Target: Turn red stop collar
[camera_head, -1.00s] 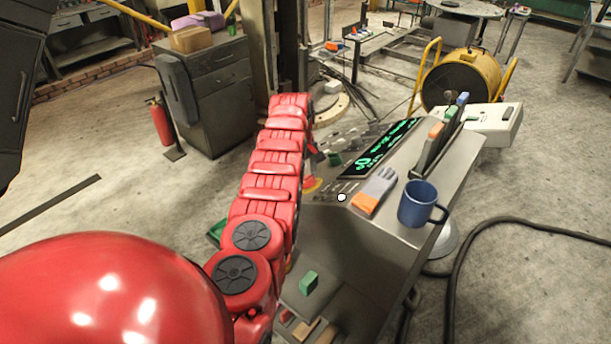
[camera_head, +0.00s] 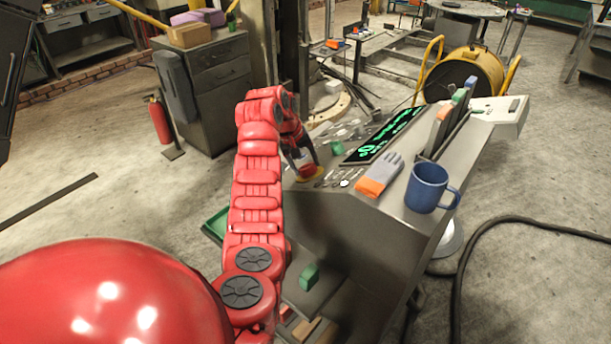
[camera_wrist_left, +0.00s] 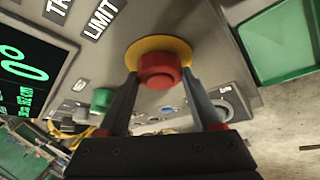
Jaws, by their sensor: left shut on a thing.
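The red stop collar (camera_wrist_left: 158,67) is a round red knob on a yellow disc (camera_wrist_left: 150,47) on the grey console face. In the head view the collar (camera_head: 308,170) shows small at the console's left edge, partly hidden by my fingers. My left gripper (camera_wrist_left: 160,80) is shut on the collar, with one dark finger on each side of it. In the head view the left gripper (camera_head: 306,166) reaches down onto it from the end of my red arm. My right gripper is not in view.
The console (camera_head: 340,235) also carries a green display (camera_head: 383,138), a glove (camera_head: 380,177), a blue mug (camera_head: 430,187) and levers (camera_head: 450,115). In the wrist view a green button (camera_wrist_left: 102,98) sits near the left finger. A hose (camera_head: 500,225) lies on the floor at right.

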